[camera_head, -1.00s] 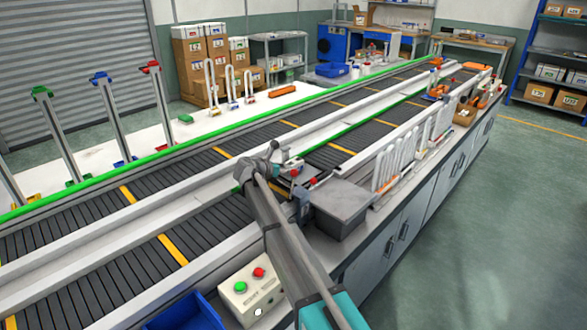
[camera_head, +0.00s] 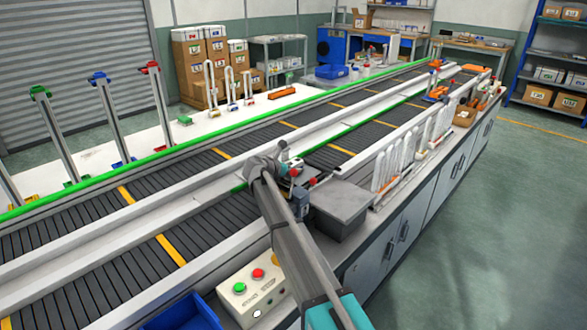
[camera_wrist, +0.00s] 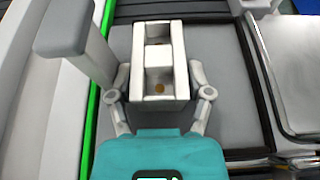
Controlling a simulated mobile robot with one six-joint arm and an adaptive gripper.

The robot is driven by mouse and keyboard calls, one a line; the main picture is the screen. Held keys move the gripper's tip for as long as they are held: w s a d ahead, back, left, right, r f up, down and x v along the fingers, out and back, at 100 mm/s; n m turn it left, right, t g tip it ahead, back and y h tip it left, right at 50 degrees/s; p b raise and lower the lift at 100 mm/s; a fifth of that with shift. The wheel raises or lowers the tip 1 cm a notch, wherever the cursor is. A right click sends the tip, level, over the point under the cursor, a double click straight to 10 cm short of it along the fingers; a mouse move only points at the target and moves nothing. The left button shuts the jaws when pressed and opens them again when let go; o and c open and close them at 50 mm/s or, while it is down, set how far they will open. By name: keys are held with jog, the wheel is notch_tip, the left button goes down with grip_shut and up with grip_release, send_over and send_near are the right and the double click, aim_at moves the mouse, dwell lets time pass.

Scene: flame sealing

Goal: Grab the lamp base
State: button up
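A white block (camera_wrist: 160,92) with two recesses, which looks like the lamp base, sits in the middle of the wrist view on a grey plate. My gripper (camera_wrist: 160,76) reaches it with one finger on each side. The fingertips lie close against its side walls. I cannot tell whether they press on it or leave a small gap. In the head view my gripper (camera_head: 294,178) is low over the near conveyor edge, partly hidden by my arm, and the lamp base cannot be made out there.
A grey box (camera_head: 343,203) stands just right of my gripper. A control box (camera_head: 251,290) with green and red buttons is at the front, beside a blue bin (camera_head: 185,314). Several white upright parts (camera_head: 400,158) line the right bench. The conveyor (camera_head: 85,245) to the left is clear.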

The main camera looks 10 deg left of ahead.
aim_at(292, 160)
jog(key=c, duration=0.7)
jog(key=shift+r, duration=0.1)
notch_tip(292, 160, up, 3)
jog(key=p, duration=0.3)
jog(key=shift+r, duration=0.1)
jog(key=shift+s+a+r+p, duration=0.15)
jog(key=shift+s+r+p, duration=0.1)
jog(key=shift+p, duration=0.25)
jog(key=s+a, duration=0.3)
jog(key=s, duration=0.1)
jog(key=s+a, duration=0.4)
jog(key=s, duration=0.1)
jog(key=s+a, duration=0.4)
jog(key=shift+s+f, duration=0.2)
jog(key=shift+s, duration=0.1)
